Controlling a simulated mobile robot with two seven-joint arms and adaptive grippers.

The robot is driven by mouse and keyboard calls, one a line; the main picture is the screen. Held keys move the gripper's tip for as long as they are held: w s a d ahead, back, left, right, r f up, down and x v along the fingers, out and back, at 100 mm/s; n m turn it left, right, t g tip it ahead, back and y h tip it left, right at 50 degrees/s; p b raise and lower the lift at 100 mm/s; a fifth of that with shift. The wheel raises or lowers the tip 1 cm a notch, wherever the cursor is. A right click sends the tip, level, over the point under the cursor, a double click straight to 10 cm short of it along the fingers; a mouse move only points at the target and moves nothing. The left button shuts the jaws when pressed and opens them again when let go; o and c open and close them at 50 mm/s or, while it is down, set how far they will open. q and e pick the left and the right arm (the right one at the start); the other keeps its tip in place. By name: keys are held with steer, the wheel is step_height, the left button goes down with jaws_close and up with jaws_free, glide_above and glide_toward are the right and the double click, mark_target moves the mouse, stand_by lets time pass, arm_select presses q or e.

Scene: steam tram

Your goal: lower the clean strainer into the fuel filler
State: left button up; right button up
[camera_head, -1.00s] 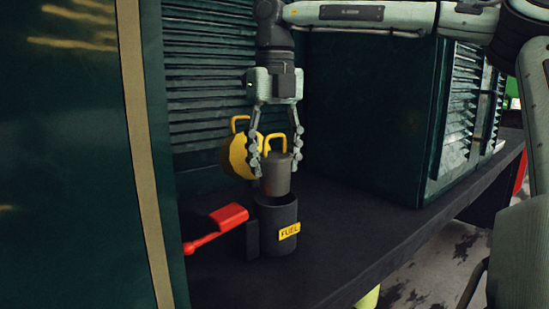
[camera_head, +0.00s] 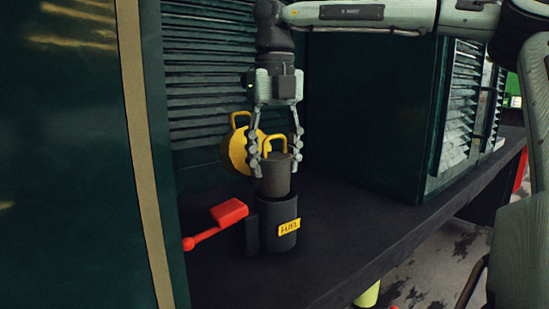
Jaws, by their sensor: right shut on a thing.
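The strainer (camera_head: 277,178) is a dark grey cylinder with a yellow loop handle (camera_head: 275,143) on top. My right gripper (camera_head: 276,165) points straight down and is shut on it, with a finger on each side. The fuel filler (camera_head: 278,236) is a black upright cylinder with a yellow FUEL label, standing on a dark ledge. The strainer is upright over the filler's mouth, and its lower end is hidden at the rim, seemingly a little inside. My left gripper is not in view.
A yellow round cap with a handle (camera_head: 236,150) is behind the gripper, near the louvred wall. A red lever (camera_head: 228,213) lies left of the filler. A green louvred cabinet (camera_head: 375,110) stands behind right. The dark ledge (camera_head: 350,235) is clear right of the filler.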

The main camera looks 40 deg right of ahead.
mark_target(275, 180)
steer(key=shift+f+b, duration=1)
steer(key=shift+f, duration=0.7)
stand_by(0.6)
steer(key=shift+f, duration=0.2)
steer(key=shift+f, duration=0.15)
steer(key=o, duration=1.8)
